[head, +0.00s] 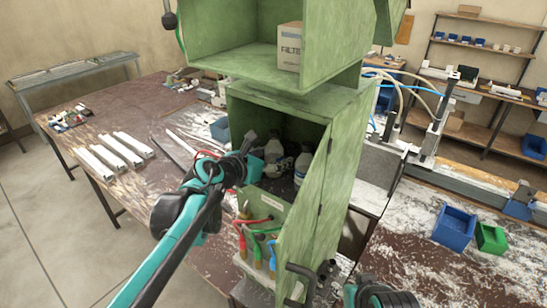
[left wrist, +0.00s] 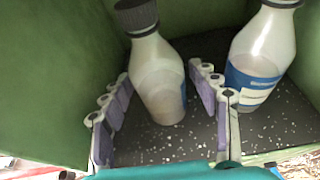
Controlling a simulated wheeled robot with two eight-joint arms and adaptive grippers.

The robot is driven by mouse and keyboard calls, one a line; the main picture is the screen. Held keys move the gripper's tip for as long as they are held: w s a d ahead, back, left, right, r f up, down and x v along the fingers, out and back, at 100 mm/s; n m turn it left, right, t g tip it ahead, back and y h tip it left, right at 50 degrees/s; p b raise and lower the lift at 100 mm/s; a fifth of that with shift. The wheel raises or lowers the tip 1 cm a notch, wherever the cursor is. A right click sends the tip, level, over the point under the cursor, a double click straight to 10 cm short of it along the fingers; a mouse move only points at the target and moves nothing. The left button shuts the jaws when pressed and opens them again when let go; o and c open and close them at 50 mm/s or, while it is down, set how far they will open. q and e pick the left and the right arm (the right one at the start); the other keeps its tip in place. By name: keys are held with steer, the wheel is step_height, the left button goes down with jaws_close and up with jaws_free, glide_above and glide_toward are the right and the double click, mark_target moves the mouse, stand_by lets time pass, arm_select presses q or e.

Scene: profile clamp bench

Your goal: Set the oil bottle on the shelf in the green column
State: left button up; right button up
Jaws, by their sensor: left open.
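The green column (head: 318,215) has an open lower compartment with a dark speckled floor. Two pale, translucent bottles with dark caps stand in it: a left bottle (head: 272,152) and a right bottle (head: 303,164). I cannot tell which is the oil bottle. In the left wrist view the left bottle (left wrist: 160,80) stands between the spread fingers of my open left gripper (left wrist: 160,92), with gaps at its sides; the right bottle (left wrist: 262,55), with a blue label, is outside them. In the head view my left gripper (head: 256,146) reaches into the compartment opening.
The column's upper shelf (head: 236,56) holds a carton (head: 289,47) and has free floor to its left. Cables and tools hang at the lower front. A blue bin (head: 454,228) and a green bin (head: 491,238) sit on the bench at right.

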arm_select(q)
steer(key=v, duration=1.2)
steer(key=a+r+n+t+y, duration=0.65)
steer(key=a+n, duration=0.35)
steer(key=n, duration=0.8)
steer(key=s+a+f+n+g+y, duration=0.2)
steer(key=s+a+f+n+y, duration=0.25)
steer(key=a+f+n, duration=0.55)
steer(key=s+d+f+n+g+h, duration=0.1)
steer(key=s+d+f+n+g, duration=0.3)
steer(key=f, duration=0.5)
steer(key=s+d+f+n+g+h, duration=0.1)
steer(key=s+d+f+n+g, duration=0.4)
steer(key=s+f+n, duration=0.4)
steer(key=shift+s+f+n+h, duration=0.15)
steer(key=shift+f+n+h, duration=0.35)
steer(key=shift+n, duration=0.6)
steer(key=shift+f, duration=0.1)
